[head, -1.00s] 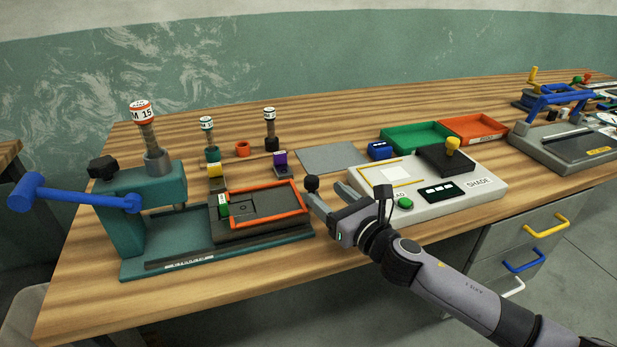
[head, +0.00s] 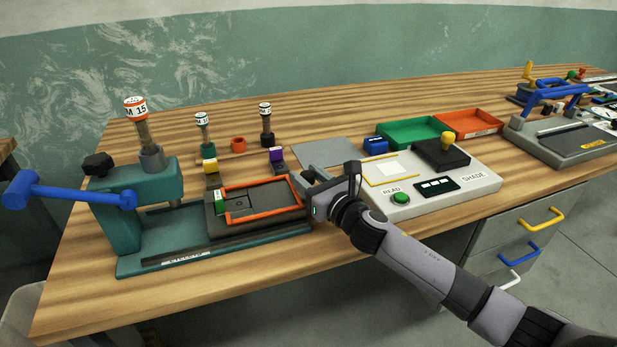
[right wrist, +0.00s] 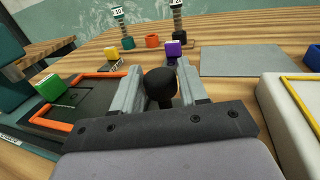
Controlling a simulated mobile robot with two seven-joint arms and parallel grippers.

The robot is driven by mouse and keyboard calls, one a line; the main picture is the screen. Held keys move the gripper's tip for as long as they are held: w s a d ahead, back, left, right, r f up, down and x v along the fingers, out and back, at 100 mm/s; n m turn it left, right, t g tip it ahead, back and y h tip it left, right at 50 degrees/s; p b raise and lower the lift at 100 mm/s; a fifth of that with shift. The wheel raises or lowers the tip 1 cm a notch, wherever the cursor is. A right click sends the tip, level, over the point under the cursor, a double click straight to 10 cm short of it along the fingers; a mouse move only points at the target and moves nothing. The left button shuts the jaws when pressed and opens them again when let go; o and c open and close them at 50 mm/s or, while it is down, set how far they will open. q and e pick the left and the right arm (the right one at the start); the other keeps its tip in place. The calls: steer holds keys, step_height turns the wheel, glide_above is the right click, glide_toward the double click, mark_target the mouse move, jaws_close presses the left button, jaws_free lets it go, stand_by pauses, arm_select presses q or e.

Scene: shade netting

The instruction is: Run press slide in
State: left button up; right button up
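A teal bench press (head: 128,215) with a blue lever (head: 75,192) stands at the left in the head view. Its dark slide (head: 222,225) carries an orange frame (head: 232,220) and sits out to the right of the press column. My right gripper (head: 310,182) is at the slide's right end. In the right wrist view, the slide's round black knob (right wrist: 160,86) is between the two fingers of my right gripper (right wrist: 162,80), which look open around it with little gap. The gripper hides the knob in the head view. My left gripper is not in view.
A grey mat (head: 318,153), stamps (head: 202,135) and a small orange ring (head: 238,144) lie behind the press. Green (head: 400,135) and orange trays (head: 468,125) stand further right.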

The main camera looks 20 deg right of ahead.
mark_target(254, 205)
jaws_close()
steer(key=a, duration=1.2)
steer(key=shift+s+a, duration=0.1)
steer(key=shift+s, duration=0.1)
steer(key=shift+a, duration=0.1)
steer(key=shift+s, duration=0.1)
steer(key=shift+o, duration=2.4)
jaws_free()
steer(key=shift+a, duration=0.15)
steer(key=shift+s+d, duration=0.25)
steer(key=shift+s, duration=0.25)
steer(key=shift+p+v, duration=0.5)
steer(key=shift+v, duration=2.5)
